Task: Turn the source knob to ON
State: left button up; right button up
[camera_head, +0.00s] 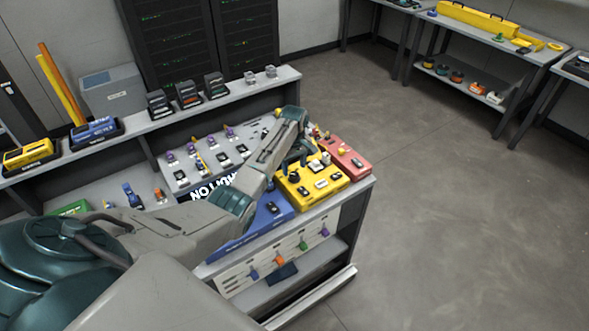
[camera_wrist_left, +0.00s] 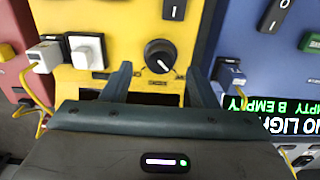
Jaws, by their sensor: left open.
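A round black knob (camera_wrist_left: 160,56) with a white pointer line sits on the yellow unit in the left wrist view. Its pointer slants toward the lower right of that view; no ON label can be read. My left gripper (camera_wrist_left: 159,70) is open, with one dark green finger on each side of the knob's near edge and nothing between them. In the head view my left gripper (camera_head: 296,152) is over the back of the yellow unit (camera_head: 318,201), and the arm hides part of the bench. My right gripper is not in view.
A red unit (camera_head: 343,156) and a blue unit (camera_head: 240,235) flank the yellow one. A grey shelf (camera_head: 245,90) with small devices runs behind.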

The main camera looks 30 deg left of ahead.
aim_at(294, 174)
pick_arm(q)
notch_tip(294, 174, down, 3)
jog(key=shift+r, duration=0.1)
jog(key=shift+f, duration=0.25)
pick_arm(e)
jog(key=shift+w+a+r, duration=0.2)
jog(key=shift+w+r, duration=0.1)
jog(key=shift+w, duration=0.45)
pick_arm(q)
jog(key=c, duration=1)
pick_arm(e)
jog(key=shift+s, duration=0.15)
